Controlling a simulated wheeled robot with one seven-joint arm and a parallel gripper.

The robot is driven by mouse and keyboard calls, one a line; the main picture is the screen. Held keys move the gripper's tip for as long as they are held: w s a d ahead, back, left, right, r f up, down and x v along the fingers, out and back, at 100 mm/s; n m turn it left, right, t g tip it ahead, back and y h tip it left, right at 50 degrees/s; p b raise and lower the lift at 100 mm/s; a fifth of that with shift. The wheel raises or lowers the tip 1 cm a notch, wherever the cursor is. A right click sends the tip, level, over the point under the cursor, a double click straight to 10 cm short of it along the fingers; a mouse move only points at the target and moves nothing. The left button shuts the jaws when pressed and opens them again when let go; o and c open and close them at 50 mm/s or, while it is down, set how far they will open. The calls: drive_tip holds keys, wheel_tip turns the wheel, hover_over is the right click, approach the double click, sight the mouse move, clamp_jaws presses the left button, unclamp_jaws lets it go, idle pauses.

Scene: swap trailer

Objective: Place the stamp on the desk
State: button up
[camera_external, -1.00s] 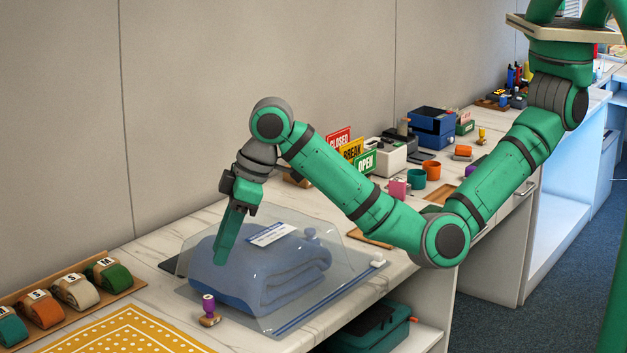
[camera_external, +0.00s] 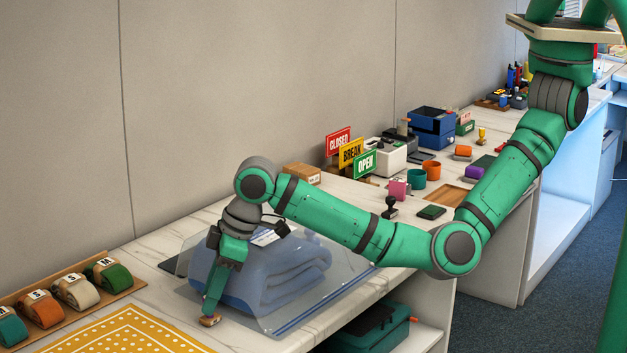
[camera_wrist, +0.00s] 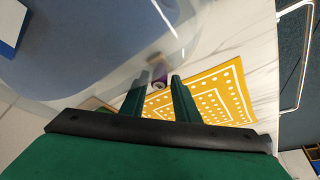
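A small stamp with a purple handle (camera_wrist: 159,74) and a wooden base (camera_external: 209,321) stands upright on the white marbled desk (camera_external: 150,312), at the front left corner of the clear cover. My gripper (camera_external: 209,308) points down right over it and hides its handle in the external view. In the wrist view my gripper (camera_wrist: 158,84) has its two green fingers apart, with the purple handle showing in the gap near the fingertips. I cannot tell whether either finger touches it.
A clear cover or bag (camera_external: 335,292) with a folded blue cloth (camera_external: 295,275) lies right beside my gripper. A yellow dotted mat (camera_external: 125,335) lies at front left, and rolled bands on a wooden tray (camera_external: 130,288) sit behind it. A black stamp (camera_external: 390,208) stands further back.

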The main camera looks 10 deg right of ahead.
drive_tip(key=shift+x, duration=0.9)
clamp_jaws()
drive_tip(key=shift+r, duration=0.15)
